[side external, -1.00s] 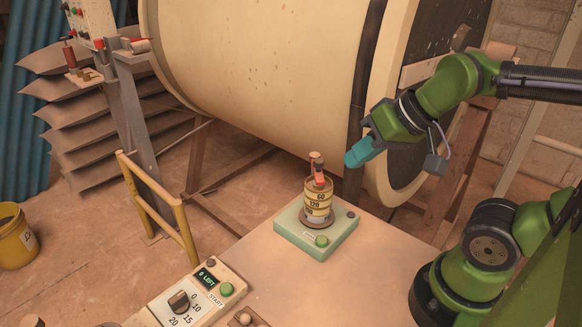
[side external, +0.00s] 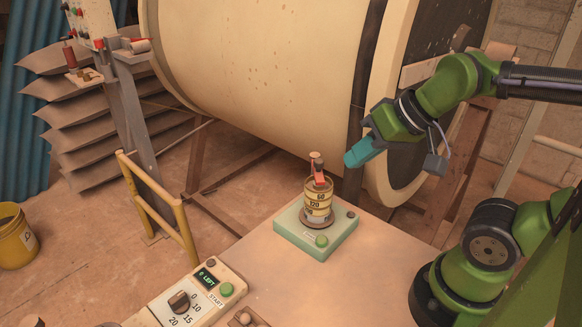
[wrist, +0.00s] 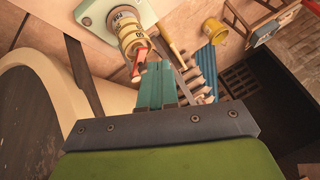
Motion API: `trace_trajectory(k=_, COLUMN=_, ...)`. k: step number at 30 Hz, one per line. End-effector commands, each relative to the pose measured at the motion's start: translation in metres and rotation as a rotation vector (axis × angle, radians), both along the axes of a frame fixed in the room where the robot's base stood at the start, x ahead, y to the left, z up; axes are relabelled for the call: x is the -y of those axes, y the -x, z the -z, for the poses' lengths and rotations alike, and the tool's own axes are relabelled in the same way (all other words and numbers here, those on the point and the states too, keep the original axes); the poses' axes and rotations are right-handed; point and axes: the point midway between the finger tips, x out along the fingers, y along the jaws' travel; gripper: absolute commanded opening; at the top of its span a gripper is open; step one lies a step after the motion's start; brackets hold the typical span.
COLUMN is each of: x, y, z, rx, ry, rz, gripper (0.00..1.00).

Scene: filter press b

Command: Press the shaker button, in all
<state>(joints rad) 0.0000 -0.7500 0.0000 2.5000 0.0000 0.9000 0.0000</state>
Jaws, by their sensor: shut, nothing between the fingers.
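In the wrist view, the shut fingers (wrist: 156,88) show below the yellow rings (wrist: 131,35) and the pale green base (wrist: 100,15); the green button cannot be made out there.
A control box (side external: 195,298) with a dial, a green START button and a small display reading "0 LEFT" stands at the table's front left. A large cream drum (side external: 255,75) fills the back. The table (side external: 270,275) is clear around the shaker.

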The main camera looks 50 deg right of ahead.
Motion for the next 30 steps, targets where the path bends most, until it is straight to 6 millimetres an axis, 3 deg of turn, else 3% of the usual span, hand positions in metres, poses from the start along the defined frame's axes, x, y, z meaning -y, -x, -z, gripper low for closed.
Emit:
trace_trajectory(k=16, x=-0.003, y=0.000, z=0.001, rx=-0.005, ry=0.000, rz=-0.012, gripper=0.00)
trace_trajectory(k=23, x=-0.024, y=-0.010, z=0.026, rx=-0.139, ry=0.034, rz=-0.121, gripper=0.00)
trace_trajectory(k=30, x=-0.044, y=-0.019, z=0.064, rx=-0.421, ry=0.223, rz=-0.331, gripper=0.00)
